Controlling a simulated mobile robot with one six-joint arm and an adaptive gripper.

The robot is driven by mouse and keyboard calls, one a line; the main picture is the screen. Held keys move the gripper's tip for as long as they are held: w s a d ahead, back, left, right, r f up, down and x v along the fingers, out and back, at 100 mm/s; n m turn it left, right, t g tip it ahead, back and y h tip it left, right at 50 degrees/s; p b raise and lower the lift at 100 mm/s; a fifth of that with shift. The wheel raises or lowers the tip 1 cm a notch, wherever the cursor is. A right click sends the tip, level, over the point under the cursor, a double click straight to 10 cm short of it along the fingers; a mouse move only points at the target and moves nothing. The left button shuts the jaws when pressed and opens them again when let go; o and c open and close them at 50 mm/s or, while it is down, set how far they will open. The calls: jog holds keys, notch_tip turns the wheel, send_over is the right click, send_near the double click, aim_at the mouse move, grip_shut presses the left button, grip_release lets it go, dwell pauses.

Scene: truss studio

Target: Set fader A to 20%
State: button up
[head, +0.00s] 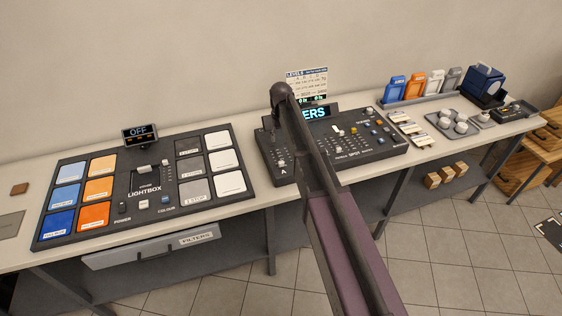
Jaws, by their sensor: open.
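The dark fader console (355,143) stands on the bench right of centre, partly behind my arm. Its left end has a label A (283,171) with small light marks or knobs above it. The fader A cap and its exact height in the slot are too small to tell. A lit display (315,113) at the back of the console reads "ERS", its left part covered by my arm. My arm crosses over the console and bends down at its far end. My gripper cannot be made out in this view.
A lightbox panel (143,205) with coloured tiles and an OFF display (140,132) lies to the left. A level card (307,80) stands behind the console. Coloured holders (418,88) and a blue case (485,85) stand to the right. A filters drawer (150,248) sits under the bench.

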aim_at(281, 162)
jog(key=shift+f, duration=0.2)
notch_tip(281, 162, down, 13)
jog(key=b, duration=1.3)
jog(key=shift+f+b, duration=0.2)
jog(key=shift+b, duration=0.2)
grip_shut()
